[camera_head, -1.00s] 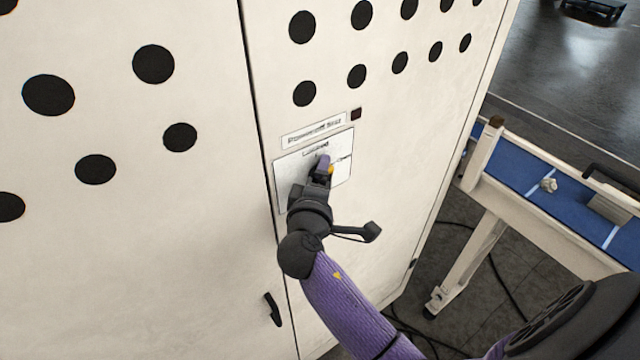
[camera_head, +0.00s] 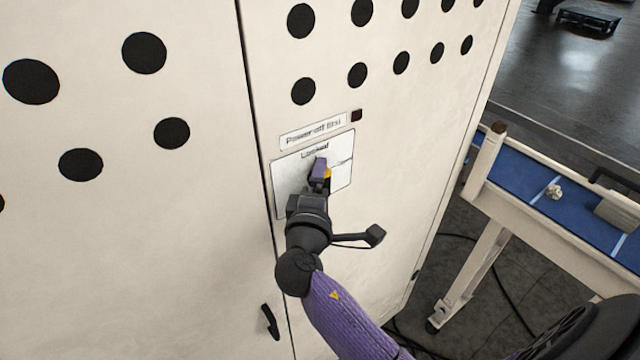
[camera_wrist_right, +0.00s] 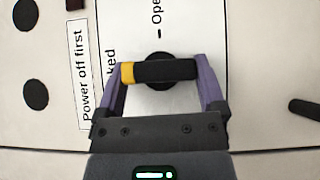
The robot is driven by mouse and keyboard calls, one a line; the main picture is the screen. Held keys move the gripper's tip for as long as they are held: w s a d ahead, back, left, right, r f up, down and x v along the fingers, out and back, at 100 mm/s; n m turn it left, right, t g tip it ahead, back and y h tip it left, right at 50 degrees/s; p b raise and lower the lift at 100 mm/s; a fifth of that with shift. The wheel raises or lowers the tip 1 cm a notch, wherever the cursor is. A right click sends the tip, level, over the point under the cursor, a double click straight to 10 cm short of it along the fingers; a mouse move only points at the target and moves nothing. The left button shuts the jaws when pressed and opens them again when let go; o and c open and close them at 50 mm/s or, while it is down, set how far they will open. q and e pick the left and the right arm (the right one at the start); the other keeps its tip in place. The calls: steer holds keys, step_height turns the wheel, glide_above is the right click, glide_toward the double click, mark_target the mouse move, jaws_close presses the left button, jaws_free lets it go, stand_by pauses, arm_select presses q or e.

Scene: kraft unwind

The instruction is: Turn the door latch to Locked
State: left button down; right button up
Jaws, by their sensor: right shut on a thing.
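The door latch (camera_wrist_right: 165,72) is a black bar with a yellow tip on a round black hub. My right gripper (camera_head: 319,172) is shut on the latch, one purple finger at each end of the bar in the right wrist view (camera_wrist_right: 160,68). The yellow tip points toward the partly covered "Locked" label (camera_head: 315,150), which is up on the door. The "Open" mark (camera_wrist_right: 158,18) lies to the bar's side. My left gripper is not in view.
A "Power off first" label (camera_head: 313,131) and a small dark square (camera_head: 356,115) sit above the latch plate (camera_head: 341,176). A black door handle (camera_head: 270,322) is lower left. A blue-topped conveyor (camera_head: 530,190) stands right of the cabinet.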

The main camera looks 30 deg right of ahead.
steer(key=o, duration=1)
steer(key=shift+f, duration=0.15)
steer(key=shift+c, duration=0.2)
steer(key=s+p, duration=0.1)
steer(key=s, duration=0.5)
steer(key=shift+d, duration=0.25)
